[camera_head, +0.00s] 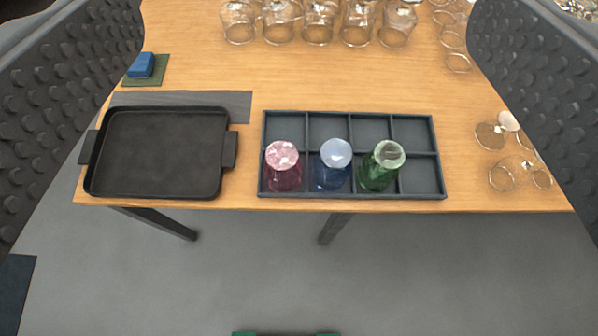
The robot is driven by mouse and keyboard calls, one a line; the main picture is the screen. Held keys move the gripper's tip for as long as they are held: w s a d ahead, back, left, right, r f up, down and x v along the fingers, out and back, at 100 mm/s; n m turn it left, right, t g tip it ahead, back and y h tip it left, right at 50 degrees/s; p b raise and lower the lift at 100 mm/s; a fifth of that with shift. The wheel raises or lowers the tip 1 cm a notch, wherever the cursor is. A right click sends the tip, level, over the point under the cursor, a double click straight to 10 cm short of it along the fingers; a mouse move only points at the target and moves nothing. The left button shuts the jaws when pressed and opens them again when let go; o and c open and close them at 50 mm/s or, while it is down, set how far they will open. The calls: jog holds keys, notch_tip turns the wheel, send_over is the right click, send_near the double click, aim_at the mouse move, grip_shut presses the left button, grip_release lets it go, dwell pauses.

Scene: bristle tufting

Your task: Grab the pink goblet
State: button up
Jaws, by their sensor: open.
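The pink goblet (284,172) stands in the front left compartment of a dark divided tray (420,125) on the wooden table. Its top looks pale pink and its body darker pink. A blue goblet (332,170) stands in the compartment just right of it, and a green goblet (379,169) in the one after that. My gripper (300,110) is open, with its dark, bumpy fingers at the left and right edges of the picture. Nothing is between the fingers close up; the tray and goblets lie beyond them.
A black handled tray (160,150) lies left, partly over a grey strip (235,105). A blue block (141,64) sits on a green mat (158,76). Clear glasses (318,22) line the back; more glasses (503,174) stand right. The table's front edge is close before the divided tray.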

jog(key=w+d+f+g+b, duration=0.1)
jog(key=w+f, duration=0.2)
jog(key=f, duration=0.6)
jog(key=w+d+f+g+b, duration=0.1)
jog(key=w+d+f, duration=0.15)
jog(key=f, duration=0.65)
jog(key=n+y+b, duration=0.2)
jog(key=b, duration=0.2)
send_near(283, 159)
jog(key=shift+g, duration=0.4)
jog(key=x, duration=0.5)
jog(key=shift+w+d+f+b, duration=0.2)
jog(key=shift+w+d+b, duration=0.1)
jog(key=shift+d, duration=0.05)
jog(key=shift+a+r+b+x, duration=0.1)
jog(key=shift+a+b+x, duration=0.1)
jog(key=shift+x, duration=0.6)
jog(key=shift+a+r+b+x, duration=0.1)
jog(key=shift+b+x, duration=0.15)
jog(key=shift+x, duration=0.6)
jog(key=shift+a+r+b+x, duration=0.1)
jog(key=shift+a+b+x, duration=0.1)
jog(key=shift+x, duration=0.6)
jog(key=shift+w+f, duration=0.1)
jog(key=shift+w, duration=0.3)
jog(key=c, duration=1.2)
jog(key=shift+c, duration=0.2)
